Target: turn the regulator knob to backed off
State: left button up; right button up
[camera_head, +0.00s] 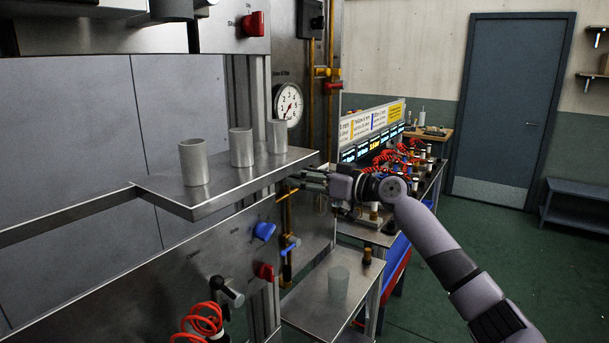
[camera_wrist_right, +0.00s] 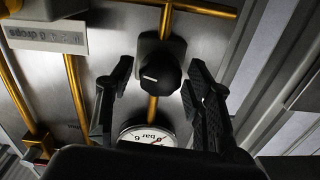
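The regulator knob (camera_wrist_right: 160,76) is a black round knob with a white mark, on a plate on the grey metal panel in the right wrist view. A brass pipe runs into it. My right gripper (camera_wrist_right: 157,92) is open, with one finger on each side of the knob and visible gaps on both sides. A white dial gauge (camera_wrist_right: 147,136) lies just below the knob, partly covered by the gripper. In the head view my right gripper (camera_head: 302,180) reaches to the panel at the shelf's right end. The knob cannot be made out there. My left gripper is not in view.
A metal shelf (camera_head: 190,205) with several grey cups stands left of the gripper. Blue (camera_head: 264,231) and red (camera_head: 264,271) knobs sit below it. Brass pipes (camera_wrist_right: 77,95) run beside the knob. Open floor lies at right.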

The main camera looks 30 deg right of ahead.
jog(key=c, duration=0.9)
jog(key=shift+f+n+h+b, duration=0.1)
jog(key=shift+n+h+b, duration=0.3)
jog(key=shift+n+b, duration=8.2)
jog(key=n+p, duration=0.3)
jog(key=shift+a, duration=0.1)
